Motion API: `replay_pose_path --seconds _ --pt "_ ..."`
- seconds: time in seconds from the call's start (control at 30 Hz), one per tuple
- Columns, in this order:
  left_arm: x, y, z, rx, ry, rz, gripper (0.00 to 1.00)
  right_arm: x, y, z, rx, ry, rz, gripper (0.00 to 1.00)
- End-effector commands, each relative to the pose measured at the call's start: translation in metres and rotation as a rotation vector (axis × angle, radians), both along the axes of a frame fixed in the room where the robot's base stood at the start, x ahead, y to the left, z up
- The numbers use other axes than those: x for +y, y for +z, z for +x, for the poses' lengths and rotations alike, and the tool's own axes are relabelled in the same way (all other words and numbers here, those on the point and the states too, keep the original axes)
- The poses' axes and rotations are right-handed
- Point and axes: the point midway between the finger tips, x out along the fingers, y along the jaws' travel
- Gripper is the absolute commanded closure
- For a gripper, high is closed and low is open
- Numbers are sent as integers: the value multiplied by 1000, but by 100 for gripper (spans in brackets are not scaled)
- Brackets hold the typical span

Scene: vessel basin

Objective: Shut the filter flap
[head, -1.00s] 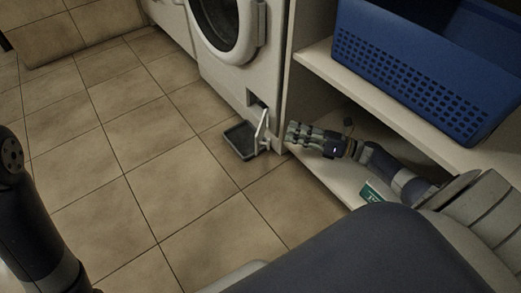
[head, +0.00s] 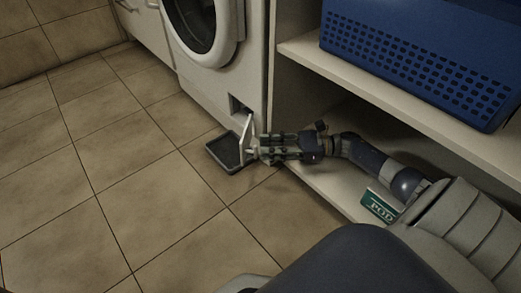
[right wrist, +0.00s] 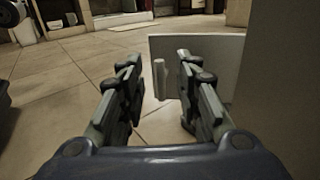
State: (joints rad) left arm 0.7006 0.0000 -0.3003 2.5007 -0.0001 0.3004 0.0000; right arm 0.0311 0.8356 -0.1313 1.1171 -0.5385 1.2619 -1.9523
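The filter flap (head: 247,133) is a white panel low on the front of the washing machine (head: 218,80). It stands swung out, with the dark filter opening (head: 240,108) exposed. My right gripper (head: 256,149) is at the flap's outer part. In the right wrist view, the flap (right wrist: 218,62) is a pale panel just ahead, with a small white peg-like handle (right wrist: 160,80) on it. The right gripper (right wrist: 157,62) is open, its fingers on either side of the handle. I cannot tell whether they touch it. My left gripper is not in view.
A dark shallow tray (head: 226,154) lies on the tiled floor below the flap. A shelf unit (head: 345,76) stands right of the machine, with a blue basket (head: 415,62) on top and a green box (head: 380,206) lower down. Floor to the left is clear.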

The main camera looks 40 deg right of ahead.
Motion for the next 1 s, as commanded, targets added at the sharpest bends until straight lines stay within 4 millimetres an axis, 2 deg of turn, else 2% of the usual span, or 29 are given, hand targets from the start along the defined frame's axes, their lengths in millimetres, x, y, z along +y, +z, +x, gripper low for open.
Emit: replay_pose_path --seconds 0.03,0.2,0.53,0.57,0.7,1.0 --pt "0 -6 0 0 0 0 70 7 -2 5 -2 2 1 69" --pt "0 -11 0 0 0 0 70 20 -1 14 0 0 0 69" --pt "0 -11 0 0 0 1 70 24 0 16 2 -1 1 69" --pt "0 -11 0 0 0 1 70 24 0 16 2 -1 1 71" --pt "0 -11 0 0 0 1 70 23 0 16 2 -1 1 100" --pt "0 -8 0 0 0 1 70 26 1 15 2 -2 2 100"
